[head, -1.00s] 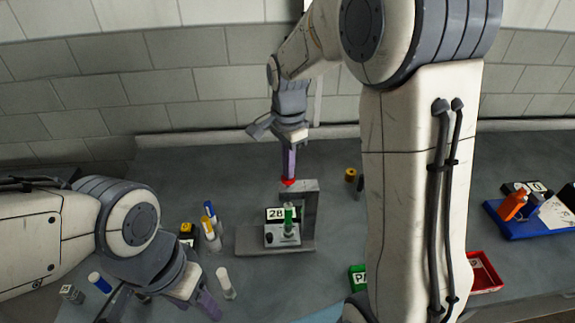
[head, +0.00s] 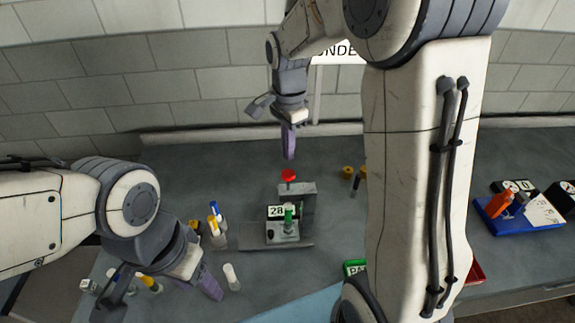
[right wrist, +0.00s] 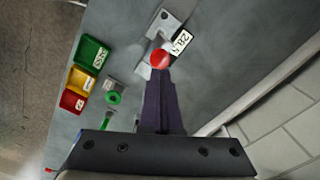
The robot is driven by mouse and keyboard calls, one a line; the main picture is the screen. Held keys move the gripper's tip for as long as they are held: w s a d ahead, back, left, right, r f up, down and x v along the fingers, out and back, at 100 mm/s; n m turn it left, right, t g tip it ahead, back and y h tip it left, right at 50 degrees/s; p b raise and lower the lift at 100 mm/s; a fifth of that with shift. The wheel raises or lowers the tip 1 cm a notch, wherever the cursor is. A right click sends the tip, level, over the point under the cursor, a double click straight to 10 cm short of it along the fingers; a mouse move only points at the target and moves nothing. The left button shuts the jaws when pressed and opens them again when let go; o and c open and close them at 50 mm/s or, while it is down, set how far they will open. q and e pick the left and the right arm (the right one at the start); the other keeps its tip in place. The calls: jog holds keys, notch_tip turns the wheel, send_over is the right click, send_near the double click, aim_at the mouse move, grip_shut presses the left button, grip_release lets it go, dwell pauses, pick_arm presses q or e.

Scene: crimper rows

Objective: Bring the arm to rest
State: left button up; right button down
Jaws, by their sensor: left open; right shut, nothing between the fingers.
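My right gripper (head: 289,152) is shut and empty in the head view. In the right wrist view the shut fingers (right wrist: 160,85) point toward the red knob (right wrist: 159,58). My left gripper (head: 165,290) is open at the lower left of the head view, low over the table near a white-capped vial (head: 231,277).
Vials with blue and yellow caps (head: 216,229) stand left of the crimper. A blue tray (head: 520,222) lies at the right. Green, yellow and red bins (right wrist: 82,78) show in the right wrist view. My right arm hides part of the table.

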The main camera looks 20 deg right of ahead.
jog(key=shift+r, duration=0.45)
jog(key=shift+a+f, duration=0.1)
jog(key=s+a+f+n+b, duration=0.3)
jog(key=s+a+f+n, duration=0.1)
jog(key=s+n, duration=0.3)
jog(key=s+a+f+n+b, duration=0.4)
jog(key=s+a+n, duration=0.1)
jog(key=s+n, duration=0.3)
jog(key=s+a+f+n+y+b, duration=0.1)
jog(key=s+a+f+n+b, duration=0.3)
jog(key=s+n, duration=0.3)
jog(key=shift+s+a+n, duration=0.3)
jog(key=shift+s+a, duration=0.2)
jog(key=shift+s, duration=0.4)
